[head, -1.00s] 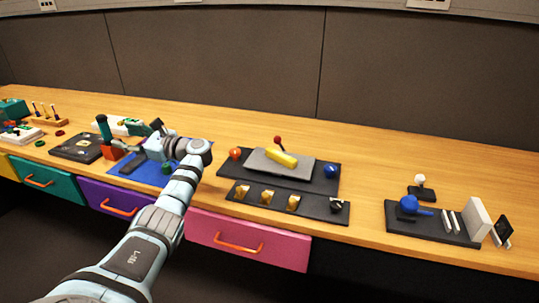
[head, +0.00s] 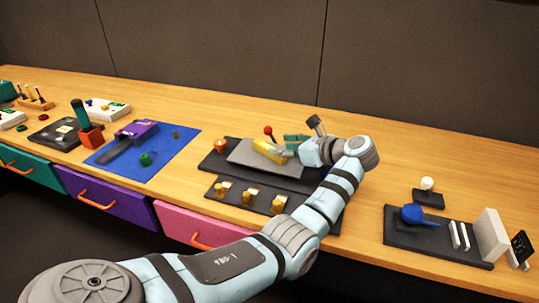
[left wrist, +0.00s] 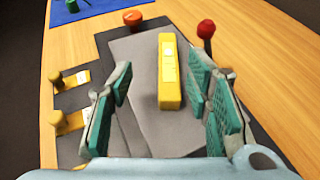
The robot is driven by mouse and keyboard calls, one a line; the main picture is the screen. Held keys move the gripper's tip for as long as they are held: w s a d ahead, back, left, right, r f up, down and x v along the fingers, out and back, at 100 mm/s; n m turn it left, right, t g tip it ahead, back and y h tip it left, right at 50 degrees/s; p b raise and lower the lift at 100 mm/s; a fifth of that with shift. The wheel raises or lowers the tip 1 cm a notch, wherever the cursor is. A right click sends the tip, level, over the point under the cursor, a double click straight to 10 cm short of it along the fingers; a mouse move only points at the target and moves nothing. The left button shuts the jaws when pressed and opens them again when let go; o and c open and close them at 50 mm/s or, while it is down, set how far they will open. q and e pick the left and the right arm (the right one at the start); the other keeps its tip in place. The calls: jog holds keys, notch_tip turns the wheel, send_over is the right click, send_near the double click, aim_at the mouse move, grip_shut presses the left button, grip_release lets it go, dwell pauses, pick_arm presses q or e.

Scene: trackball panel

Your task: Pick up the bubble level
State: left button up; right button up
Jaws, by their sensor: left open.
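The bubble level is a yellow bar (left wrist: 169,72) lying on a grey plate (left wrist: 135,55) on a dark panel. In the head view the yellow level (head: 268,151) is partly covered by my left gripper (head: 285,148). In the left wrist view my left gripper (left wrist: 160,98) is open, with its teal finger pads on both sides of the level's near part. The pads look apart from the level, and nothing is held. My right gripper is not in view.
A red-topped stick (left wrist: 206,30) stands close to the right finger, and an orange knob (left wrist: 132,18) is beyond the plate. Yellow switches (head: 248,196) line the front panel. A blue mat (head: 175,152) with a purple object (head: 138,129) lies left.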

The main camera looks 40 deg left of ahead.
pick_arm(q)
jog(key=a+f+b, duration=0.1)
jog(key=w+a+f+b, duration=0.1)
jog(key=shift+w+a+f, duration=0.2)
jog(key=shift+a+f, duration=0.2)
jog(key=x, duration=0.2)
jog(key=shift+a+b, duration=0.3)
jog(key=shift+b, duration=0.1)
jog(key=shift+a, duration=0.15)
grip_shut()
pick_arm(e)
jog(key=w+f, duration=0.1)
jog(key=w+d+f, duration=0.1)
jog(key=shift+d+f, duration=0.1)
jog(key=shift+f, duration=0.3)
